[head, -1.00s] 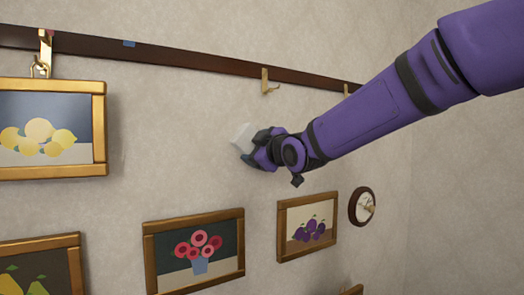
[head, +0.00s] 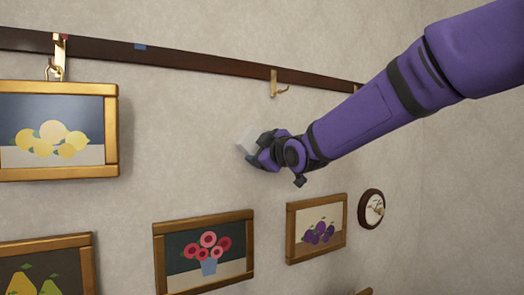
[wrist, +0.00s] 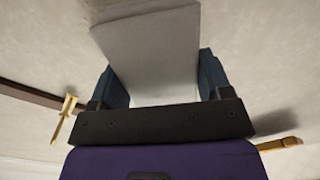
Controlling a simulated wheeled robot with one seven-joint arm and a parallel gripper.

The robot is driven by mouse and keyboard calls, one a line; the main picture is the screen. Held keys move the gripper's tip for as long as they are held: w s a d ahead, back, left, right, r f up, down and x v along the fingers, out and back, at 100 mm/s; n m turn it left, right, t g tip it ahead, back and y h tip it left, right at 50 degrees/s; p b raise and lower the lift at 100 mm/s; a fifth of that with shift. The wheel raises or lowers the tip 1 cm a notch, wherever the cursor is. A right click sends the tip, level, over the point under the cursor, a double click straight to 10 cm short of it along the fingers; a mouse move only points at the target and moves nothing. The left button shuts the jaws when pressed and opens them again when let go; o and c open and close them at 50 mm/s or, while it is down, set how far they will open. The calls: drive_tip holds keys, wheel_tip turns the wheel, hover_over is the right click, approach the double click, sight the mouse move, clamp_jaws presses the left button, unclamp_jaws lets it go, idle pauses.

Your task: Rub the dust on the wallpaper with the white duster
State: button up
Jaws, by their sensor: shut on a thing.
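The white duster (head: 247,140) is a pale block held at the wall in the head view. It fills the upper middle of the wrist view (wrist: 150,50), between the two dark fingers. My gripper (head: 257,149) is shut on it; the fingers also show in the wrist view (wrist: 158,80). The duster is at or very near the beige wallpaper (head: 190,120), below the dark rail; I cannot tell whether it touches. No dust patch can be made out on the wallpaper.
A dark picture rail (head: 190,61) with brass hooks (head: 275,84) crosses the wall above my gripper. A lemon picture (head: 60,86) hangs at left. A flower picture (head: 203,220), a plum picture (head: 317,198) and a round frame (head: 371,208) hang below. Bare wall surrounds the duster.

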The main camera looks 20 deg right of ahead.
drive_tip(key=shift+w+a, duration=0.2)
drive_tip(key=shift+w, duration=0.75)
idle(0.3)
drive_tip(key=w+d, duration=0.1)
drive_tip(key=d, duration=0.7)
drive_tip(key=shift+w, duration=0.25)
idle(0.5)
drive_tip(key=shift+s+a, duration=0.25)
drive_tip(key=shift+a, duration=1.1)
drive_tip(key=shift+s+a, duration=0.25)
drive_tip(key=shift+a, duration=1.1)
drive_tip(key=shift+s+a, duration=0.25)
drive_tip(key=shift+a, duration=1.1)
drive_tip(key=shift+d+r, duration=0.1)
drive_tip(key=shift+r, duration=0.9)
drive_tip(key=w+d, duration=0.1)
drive_tip(key=d, duration=0.6)
drive_tip(key=shift+w+d, duration=0.35)
drive_tip(key=shift+d, duration=0.05)
drive_tip(key=shift+s+a, duration=0.3)
drive_tip(key=shift+a, duration=1)
drive_tip(key=shift+s+a, duration=0.35)
drive_tip(key=shift+a, duration=1)
drive_tip(key=shift+s+a, duration=0.3)
drive_tip(key=shift+a, duration=1)
